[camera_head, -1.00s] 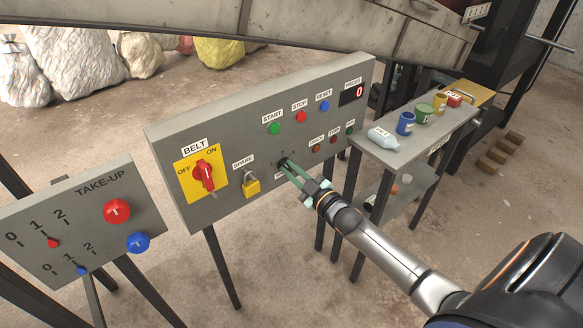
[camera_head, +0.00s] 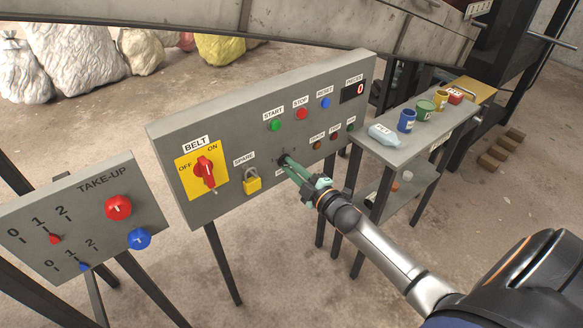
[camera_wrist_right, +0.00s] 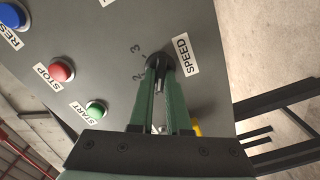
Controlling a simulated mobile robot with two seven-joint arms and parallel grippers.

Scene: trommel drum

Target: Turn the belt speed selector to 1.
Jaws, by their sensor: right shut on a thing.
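The belt speed selector is a small black knob (camera_wrist_right: 160,57) beside a white SPEED label (camera_wrist_right: 183,55) on the grey control panel (camera_head: 226,126). Scale marks 3 and 2 show beside the knob in the right wrist view; any mark for 1 is hidden or not readable. My right gripper (camera_head: 286,163) reaches the panel, with its green fingers closed around the knob, as the right wrist view also shows (camera_wrist_right: 160,70). The fingers cover most of the knob, so I cannot read where its pointer stands. My left gripper is not in view.
The panel also has a red BELT switch (camera_head: 204,171), a yellow padlock (camera_head: 252,181) and START (camera_head: 275,125), STOP (camera_head: 302,114) and RESET (camera_head: 326,103) buttons. A TAKE-UP panel (camera_head: 85,236) stands left; a shelf table (camera_head: 395,152) with cans stands right.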

